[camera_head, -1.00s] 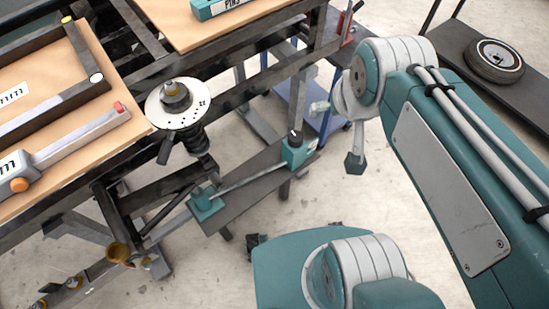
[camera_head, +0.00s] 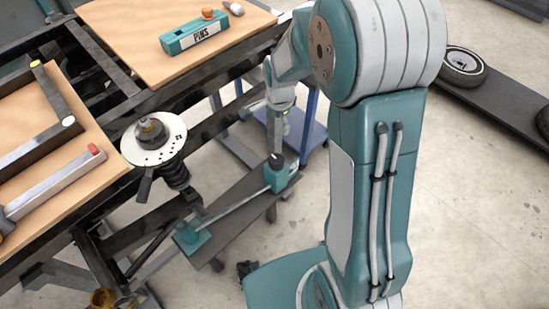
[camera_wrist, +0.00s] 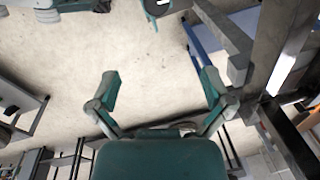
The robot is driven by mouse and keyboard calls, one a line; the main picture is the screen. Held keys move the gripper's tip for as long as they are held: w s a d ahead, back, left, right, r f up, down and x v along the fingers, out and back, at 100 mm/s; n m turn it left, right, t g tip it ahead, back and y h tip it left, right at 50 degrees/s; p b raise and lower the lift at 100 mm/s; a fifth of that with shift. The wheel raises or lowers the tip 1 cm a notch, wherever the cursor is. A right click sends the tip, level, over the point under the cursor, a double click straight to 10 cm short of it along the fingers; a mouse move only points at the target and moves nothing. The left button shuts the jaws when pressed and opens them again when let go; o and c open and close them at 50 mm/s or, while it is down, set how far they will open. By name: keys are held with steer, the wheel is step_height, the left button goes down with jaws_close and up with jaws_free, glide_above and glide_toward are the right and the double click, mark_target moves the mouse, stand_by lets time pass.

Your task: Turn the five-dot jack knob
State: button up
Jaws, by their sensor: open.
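The jack is a dark plate (camera_head: 235,215) with a teal block (camera_head: 192,237) at one end, a second teal block (camera_head: 283,178) at the other and a rod between them. A small black knob (camera_head: 276,160) tops the far block; its dots are too small to read. In the wrist view, a dark round knob with a white mark (camera_wrist: 157,7) shows at the top edge, beyond the fingertips. My gripper (camera_wrist: 160,82) is open and empty, its teal fingers spread wide.
A spring strut with a round, white, dotted top plate (camera_head: 153,140) stands left of the jack. A dark frame with wooden tops (camera_head: 130,38) and a teal PINS box (camera_head: 194,36) lies behind. A blue cart (camera_head: 308,130) is close to my wrist.

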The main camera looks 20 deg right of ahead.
mark_target(275, 159)
steer(key=f+m, duration=0.1)
steer(key=f, duration=0.3)
steer(key=w+f+m+g, duration=0.1)
steer(key=f+m, duration=0.1)
steer(key=f, duration=0.3)
steer(key=w+f+m, duration=0.1)
steer(key=f, duration=0.3)
steer(key=shift+w+f+m, duration=0.15)
steer(key=shift+m, duration=0.25)
step_height(275, 159, down, 11)
steer(key=shift+r, duration=0.2)
steer(key=c, duration=1)
